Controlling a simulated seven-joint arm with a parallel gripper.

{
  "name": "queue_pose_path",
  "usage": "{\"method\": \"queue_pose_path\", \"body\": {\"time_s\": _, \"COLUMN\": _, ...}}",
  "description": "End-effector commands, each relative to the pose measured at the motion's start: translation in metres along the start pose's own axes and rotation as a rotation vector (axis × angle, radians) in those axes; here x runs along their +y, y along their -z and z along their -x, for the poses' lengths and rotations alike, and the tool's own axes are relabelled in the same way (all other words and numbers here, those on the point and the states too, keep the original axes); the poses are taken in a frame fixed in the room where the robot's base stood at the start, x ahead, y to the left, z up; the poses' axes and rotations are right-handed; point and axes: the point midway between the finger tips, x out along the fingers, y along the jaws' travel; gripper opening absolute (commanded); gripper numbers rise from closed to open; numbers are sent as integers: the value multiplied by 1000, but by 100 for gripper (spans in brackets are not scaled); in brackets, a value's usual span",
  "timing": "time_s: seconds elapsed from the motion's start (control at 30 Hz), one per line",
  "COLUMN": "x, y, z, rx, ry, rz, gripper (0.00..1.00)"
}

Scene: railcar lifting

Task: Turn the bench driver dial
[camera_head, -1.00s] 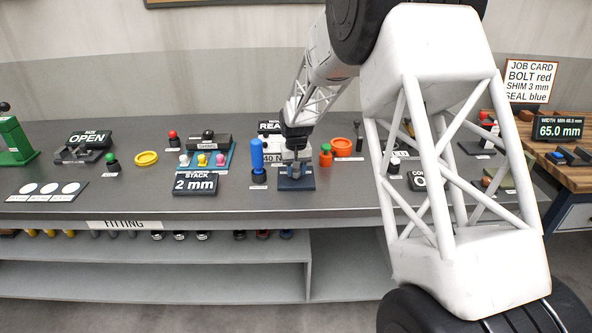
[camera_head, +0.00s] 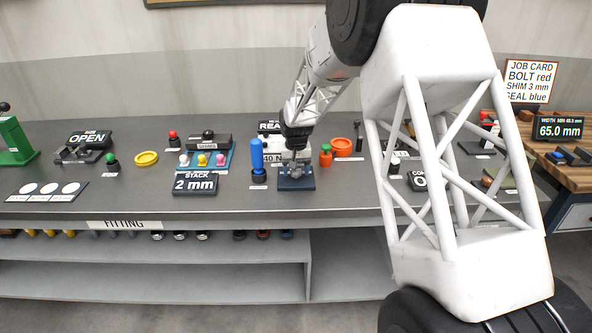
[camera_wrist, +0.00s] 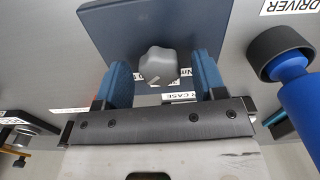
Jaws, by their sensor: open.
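The bench driver dial is a grey lobed knob (camera_wrist: 158,65) on a dark blue base plate (camera_wrist: 110,22) in the wrist view. In the head view the base plate (camera_head: 297,184) sits on the bench below my wrist, and the dial itself is mostly hidden. My gripper (camera_wrist: 160,75) is open, with one blue-padded finger on each side of the knob. A gap shows between each finger and the knob. In the head view my gripper (camera_head: 296,172) points down over the plate, with its fingers too small to make out.
A blue-handled driver (camera_head: 257,158) stands upright in a dark holder close left of the plate; it also shows at right in the wrist view (camera_wrist: 296,85).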

Motion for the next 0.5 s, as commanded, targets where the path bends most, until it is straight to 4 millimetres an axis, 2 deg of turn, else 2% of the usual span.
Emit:
{"method": "queue_pose_path", "body": {"time_s": 0.27, "x": 0, "y": 0, "z": 4, "rx": 0, "ry": 0, "rz": 0, "gripper": 64}}
{"method": "queue_pose_path", "body": {"time_s": 0.5, "x": 0, "y": 0, "z": 24, "rx": 2, "ry": 0, "rz": 0, "gripper": 64}}
